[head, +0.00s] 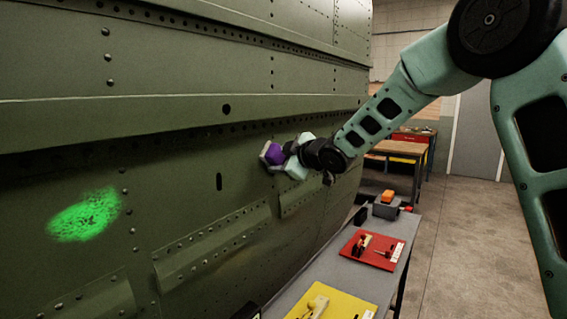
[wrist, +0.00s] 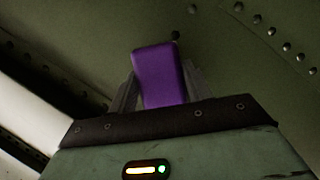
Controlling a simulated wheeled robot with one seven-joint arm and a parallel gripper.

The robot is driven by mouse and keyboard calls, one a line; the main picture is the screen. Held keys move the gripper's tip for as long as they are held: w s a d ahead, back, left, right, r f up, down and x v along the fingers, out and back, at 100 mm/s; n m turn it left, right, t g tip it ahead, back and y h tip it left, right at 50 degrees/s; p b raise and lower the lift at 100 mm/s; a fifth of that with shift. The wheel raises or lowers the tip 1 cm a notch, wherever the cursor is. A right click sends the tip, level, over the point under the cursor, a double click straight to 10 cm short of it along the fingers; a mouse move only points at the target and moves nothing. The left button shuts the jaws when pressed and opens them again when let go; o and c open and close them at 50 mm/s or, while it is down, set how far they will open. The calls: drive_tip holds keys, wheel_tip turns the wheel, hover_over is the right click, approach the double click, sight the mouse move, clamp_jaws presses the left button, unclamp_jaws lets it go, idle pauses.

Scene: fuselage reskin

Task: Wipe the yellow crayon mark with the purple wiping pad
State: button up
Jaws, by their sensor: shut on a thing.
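The purple wiping pad (head: 276,154) is held at the end of my arm, close to the green fuselage skin (head: 190,135). My gripper (head: 274,156) is shut on it. In the wrist view the pad (wrist: 160,77) stands up between the two grey fingers (wrist: 158,85), with the skin and rivets behind it. I cannot tell whether the pad touches the skin. No clear yellow crayon mark shows in either view. A faint yellowish-brown smear (head: 236,260) shows on the lower skin, but I cannot tell what it is.
A bright green patch (head: 85,215) is on the skin at left. A grey bench (head: 325,272) along the fuselage carries a red tray (head: 385,262), a yellow tray (head: 350,305) and an orange block (head: 388,196) on a grey holder. Raised rivets and overlapping panels line the skin. Floor at right is clear.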

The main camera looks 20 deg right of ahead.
sight(274, 161)
drive_tip(key=shift+s+a+f+b, duration=0.1)
drive_tip(key=shift+s+a+b, duration=0.2)
drive_tip(key=shift+a+b, duration=0.2)
drive_tip(key=shift+s+a+f+b, duration=0.1)
drive_tip(key=shift+s+a+b, duration=0.2)
drive_tip(key=shift+a+b, duration=0.2)
drive_tip(key=shift+s+a+r, duration=0.2)
drive_tip(key=shift+s+a, duration=0.1)
drive_tip(key=shift+a, duration=0.15)
drive_tip(key=a+b, duration=0.1)
drive_tip(key=s+a+b, duration=0.1)
drive_tip(key=b, duration=0.1)
drive_tip(key=shift+s+f, duration=0.15)
drive_tip(key=shift+s, duration=0.1)
drive_tip(key=shift+s+a+b, duration=0.3)
drive_tip(key=shift+a+b, duration=0.05)
drive_tip(key=shift+s+d, duration=0.1)
drive_tip(key=shift+s+d+r+p, duration=0.25)
drive_tip(key=shift+s+d+p, duration=0.1)
drive_tip(key=shift+s+d, duration=0.2)
drive_tip(key=shift+s+d+f+p, duration=0.15)
drive_tip(key=shift+s+d, duration=0.25)
drive_tip(key=shift+s, duration=0.2)
drive_tip(key=shift+s+d+r+p, duration=0.1)
drive_tip(key=shift+s+d+p, duration=0.1)
drive_tip(key=shift+s+d, duration=0.3)
drive_tip(key=shift+s+d+f+p, duration=0.15)
drive_tip(key=shift+s+d, duration=0.15)
drive_tip(key=shift+s, duration=0.4)
drive_tip(key=shift+r, duration=0.1)
